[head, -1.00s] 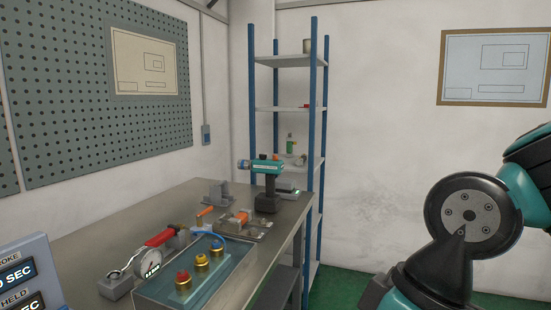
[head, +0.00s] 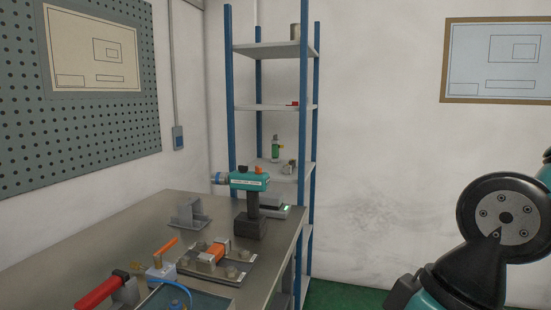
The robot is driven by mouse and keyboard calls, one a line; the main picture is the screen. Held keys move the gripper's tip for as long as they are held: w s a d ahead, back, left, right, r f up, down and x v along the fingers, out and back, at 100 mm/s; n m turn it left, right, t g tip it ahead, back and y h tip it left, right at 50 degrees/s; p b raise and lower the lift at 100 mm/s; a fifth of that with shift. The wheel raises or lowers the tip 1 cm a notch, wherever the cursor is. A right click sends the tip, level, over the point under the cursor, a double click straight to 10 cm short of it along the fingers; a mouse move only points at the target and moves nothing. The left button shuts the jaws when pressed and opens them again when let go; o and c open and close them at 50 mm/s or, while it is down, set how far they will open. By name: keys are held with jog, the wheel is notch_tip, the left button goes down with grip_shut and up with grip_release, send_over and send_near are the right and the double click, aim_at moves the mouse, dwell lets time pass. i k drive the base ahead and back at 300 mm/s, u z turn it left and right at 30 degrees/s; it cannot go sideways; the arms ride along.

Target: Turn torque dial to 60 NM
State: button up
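A teal power tool (head: 250,181) stands upright on its black base on the bench, near the bench's right edge. A blue and grey ring (head: 220,179), possibly the torque dial, sits at its left end. No numbers can be read on it from here. A small orange part and a dark part show on top of the tool. My arm (head: 505,225) shows at the right side, well apart from the tool. My gripper does not show, so its opening is hidden.
The steel bench (head: 110,225) holds an orange-handled clamp fixture (head: 212,258), a grey bracket (head: 188,213) and a red-handled device (head: 103,290). A blue-post shelf (head: 275,105) stands behind the tool. A small device (head: 273,211) lies beside the tool. Green floor shows right of the bench.

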aim_at(257, 169)
jog(key=u, duration=0.1)
jog(key=i, duration=1.2)
jog(key=u, duration=0.3)
